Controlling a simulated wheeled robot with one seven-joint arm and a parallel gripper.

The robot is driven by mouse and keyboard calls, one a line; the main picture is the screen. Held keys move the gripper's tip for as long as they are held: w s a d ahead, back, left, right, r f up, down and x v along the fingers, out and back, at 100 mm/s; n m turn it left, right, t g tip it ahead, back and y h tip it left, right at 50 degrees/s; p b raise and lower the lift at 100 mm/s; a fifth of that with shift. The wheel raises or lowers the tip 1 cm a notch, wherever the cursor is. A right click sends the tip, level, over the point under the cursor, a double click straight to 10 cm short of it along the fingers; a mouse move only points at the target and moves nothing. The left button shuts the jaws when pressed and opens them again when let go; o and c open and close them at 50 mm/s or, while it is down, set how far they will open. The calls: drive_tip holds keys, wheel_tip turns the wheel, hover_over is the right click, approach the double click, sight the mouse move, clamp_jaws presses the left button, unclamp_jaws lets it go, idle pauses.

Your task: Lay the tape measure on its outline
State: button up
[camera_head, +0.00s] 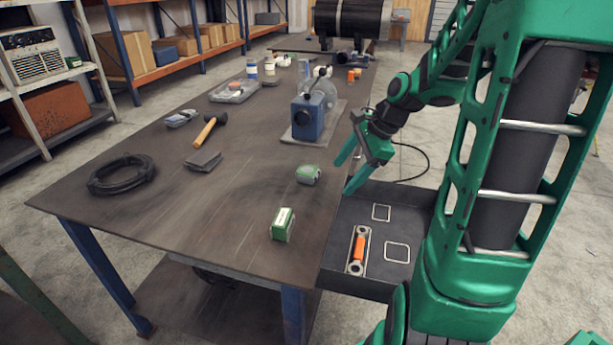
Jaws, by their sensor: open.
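A rounded green and grey item, which looks like the tape measure (308,174), lies on the workbench near its right edge. My gripper (342,177) is open and empty just right of it, above the bench edge, its fingers pointing down and left. They are apart from the item. A dark tray (341,233) sits beside the bench at the lower right. It bears two empty pale square outlines, a smaller one (381,213) and a larger one (397,252). An orange-handled tool (358,247) lies in a long outline at the tray's left. I cannot tell which outline fits the tape measure.
A green and white box (283,224) stands on the workbench (240,215) near the front right. A blue machine (308,118) stands behind the tape measure. A dark wallet-like item (203,161), a hammer (209,130) and a black cable coil (122,174) lie farther left.

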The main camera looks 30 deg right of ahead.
sight(312, 170)
drive_tip(key=w+m+t+y, duration=0.1)
drive_tip(key=w+m, duration=0.1)
drive_tip(key=w, duration=0.1)
drive_tip(key=w+f+m+t, duration=0.1)
drive_tip(key=w+m, duration=0.1)
drive_tip(key=w, duration=0.1)
drive_tip(key=w+f+m+y, duration=0.1)
drive_tip(key=w+m, duration=0.1)
drive_tip(key=w, duration=0.2)
drive_tip(key=shift+a+f+m+t+y, duration=0.1)
drive_tip(key=shift+f+m+t+y, duration=0.05)
drive_tip(key=shift+m+t+y, duration=0.2)
drive_tip(key=shift+x, duration=2.9)
drive_tip(key=shift+s+f, duration=0.1)
drive_tip(key=shift+s, duration=0.05)
drive_tip(key=c, duration=1.4)
